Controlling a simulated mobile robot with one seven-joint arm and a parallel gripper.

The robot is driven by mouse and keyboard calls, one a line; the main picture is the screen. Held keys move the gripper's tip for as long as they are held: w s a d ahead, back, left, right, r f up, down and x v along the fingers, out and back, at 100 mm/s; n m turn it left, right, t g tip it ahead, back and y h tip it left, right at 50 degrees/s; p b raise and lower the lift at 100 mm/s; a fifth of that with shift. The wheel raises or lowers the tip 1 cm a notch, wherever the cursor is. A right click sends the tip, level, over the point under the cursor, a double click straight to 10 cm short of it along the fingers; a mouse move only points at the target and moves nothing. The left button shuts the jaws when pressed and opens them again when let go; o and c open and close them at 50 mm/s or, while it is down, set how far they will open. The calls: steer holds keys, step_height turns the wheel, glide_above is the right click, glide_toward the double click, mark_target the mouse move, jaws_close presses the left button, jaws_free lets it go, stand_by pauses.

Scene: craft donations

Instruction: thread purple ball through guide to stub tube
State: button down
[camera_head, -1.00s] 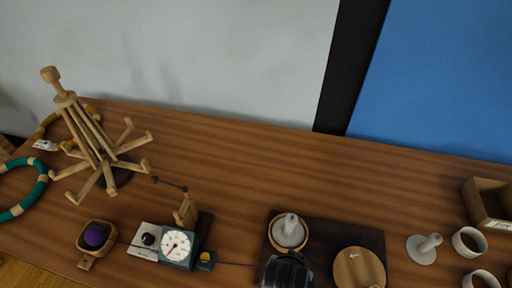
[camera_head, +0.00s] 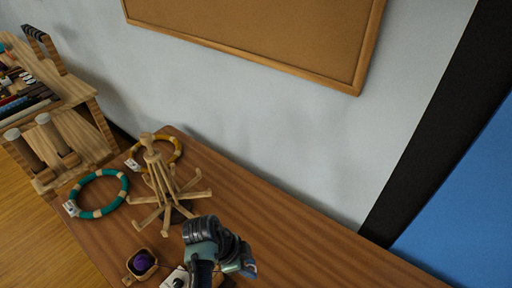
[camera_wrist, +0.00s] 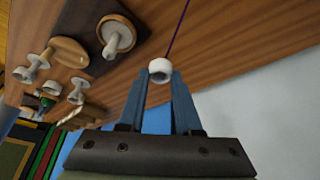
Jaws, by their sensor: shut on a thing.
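The purple ball (camera_head: 142,262) sits in a small wooden cup (camera_head: 130,276) at the front left of the table. My gripper (camera_head: 245,265) is to the right of the cup, partly hidden by my arm. In the wrist view my gripper (camera_wrist: 160,82) is shut on a small white ring-like piece (camera_wrist: 160,66) at its fingertips. A purple thread (camera_wrist: 180,28) runs from that piece out of the top of the picture. A white post (camera_wrist: 113,43) stands in a round wooden dish; I cannot tell if it is the stub tube. I cannot make out the guide.
A wooden peg stand (camera_head: 172,197) is close behind my gripper. A teal hoop (camera_head: 127,183) and a yellow hoop (camera_head: 178,148) lie left of and behind it. A wooden disc (camera_wrist: 68,48) and white stub (camera_wrist: 78,92) are left in the wrist view. The table's back right is clear.

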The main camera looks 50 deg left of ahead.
step_height(320, 180, down, 9)
steer(key=b, duration=0.9)
steer(key=shift+w+d+f+p, duration=0.1)
steer(key=shift+w+d+p, duration=0.55)
steer(key=shift+d, duration=1.95)
steer(key=shift+w+d+p, duration=0.25)
steer(key=shift+d+p, duration=0.7)
steer(key=shift+d, duration=1.65)
steer(key=shift+w+d+f+p, duration=0.1)
steer(key=shift+w+d+p, duration=0.55)
steer(key=shift+d, duration=1.95)
steer(key=shift+s+d, duration=0.15)
steer(key=shift+d, duration=0.1)
steer(key=shift+a+f+b, duration=0.1)
steer(key=shift+f+b, duration=0.65)
steer(key=shift+f, duration=0.45)
